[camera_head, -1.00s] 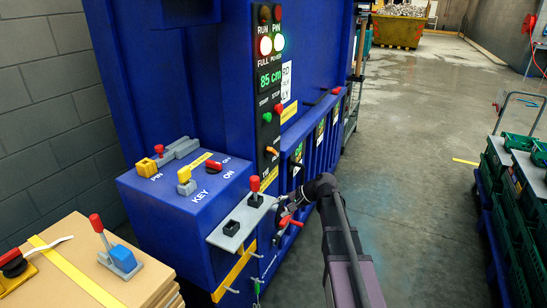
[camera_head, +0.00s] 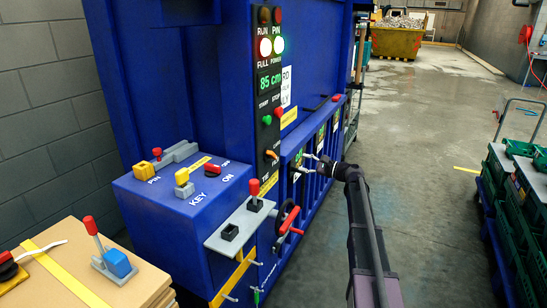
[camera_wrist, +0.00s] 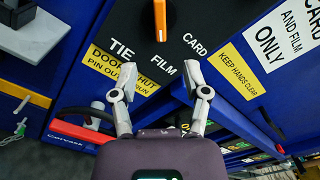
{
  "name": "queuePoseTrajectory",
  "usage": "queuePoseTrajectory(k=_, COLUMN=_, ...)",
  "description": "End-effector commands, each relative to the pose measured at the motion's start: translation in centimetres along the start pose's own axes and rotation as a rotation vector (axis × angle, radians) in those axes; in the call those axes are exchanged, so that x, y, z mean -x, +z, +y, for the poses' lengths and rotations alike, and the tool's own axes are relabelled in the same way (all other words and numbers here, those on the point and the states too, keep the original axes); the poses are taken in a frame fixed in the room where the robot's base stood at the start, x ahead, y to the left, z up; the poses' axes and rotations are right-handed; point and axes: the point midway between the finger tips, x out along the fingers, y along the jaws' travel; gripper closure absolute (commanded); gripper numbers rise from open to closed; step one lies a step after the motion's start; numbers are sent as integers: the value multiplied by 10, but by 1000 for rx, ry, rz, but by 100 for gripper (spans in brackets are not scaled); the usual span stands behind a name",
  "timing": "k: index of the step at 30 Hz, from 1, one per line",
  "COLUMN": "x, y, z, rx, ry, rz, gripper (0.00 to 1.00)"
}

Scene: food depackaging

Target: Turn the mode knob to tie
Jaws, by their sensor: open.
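The mode knob shows in the wrist view as a black dial with an orange pointer (camera_wrist: 160,20) at the top. The pointer aims down the picture, towards the word FILM; TIE is printed left of it and CARD right. In the head view the orange knob (camera_head: 271,155) sits low on the black control strip. My gripper (camera_wrist: 158,72) is open and empty, its fingertips apart and just below the dial in the wrist view. In the head view my gripper (camera_head: 310,164) is right of the knob, in front of the blue machine. No contact with the knob shows.
A grey shelf (camera_head: 222,242) with a red-topped lever (camera_head: 254,190) juts out left of my gripper. A red-handled latch (camera_head: 288,222) is below it. Green crates (camera_head: 518,205) stand at the right. The floor between is clear.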

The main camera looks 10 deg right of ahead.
Motion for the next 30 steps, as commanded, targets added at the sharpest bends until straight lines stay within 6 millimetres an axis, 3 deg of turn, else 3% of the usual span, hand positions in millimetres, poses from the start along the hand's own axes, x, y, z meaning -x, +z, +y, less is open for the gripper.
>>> queuePoseTrajectory(k=8, x=-4, y=0, z=0, rx=2, ry=2, rz=0, gripper=40)
queuePoseTrajectory(k=14, x=-20, y=0, z=0, rx=2, ry=3, rz=0, gripper=40)
queuePoseTrajectory(k=30, x=-99, y=-1, z=0, rx=2, ry=3, rz=-1, gripper=40)
